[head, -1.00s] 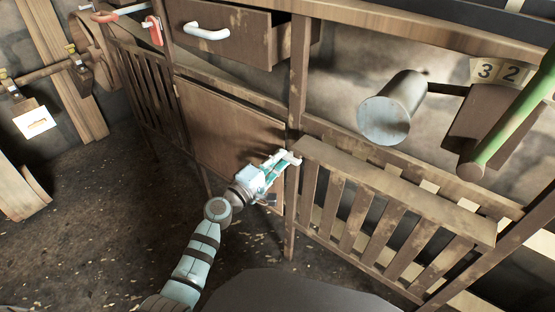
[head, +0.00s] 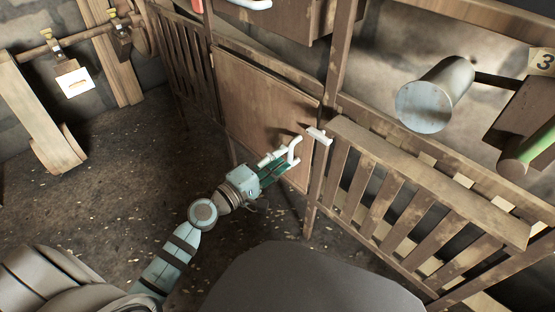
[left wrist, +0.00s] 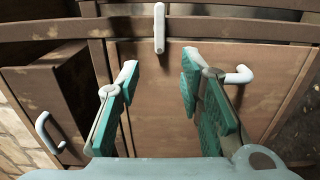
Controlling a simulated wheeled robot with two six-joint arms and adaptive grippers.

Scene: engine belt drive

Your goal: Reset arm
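My left gripper (head: 281,157) is in front of the brown cabinet door (head: 262,100), left of a white latch bar (head: 319,135) on the wooden post. In the left wrist view my left gripper (left wrist: 158,68) is open, its green-padded fingers wide apart with nothing between them. The white latch bar (left wrist: 160,28) stands upright there, beyond the fingertips and apart from them. A white door handle (left wrist: 238,75) is beside the right finger, partly hidden by it. My right gripper is in neither view.
A slatted wooden rail (head: 400,205) runs to the right of the post. A grey cylinder (head: 435,95) sticks out above it. A drawer with a white handle (head: 250,4) is above the door. The stone floor (head: 130,190) at left is clear.

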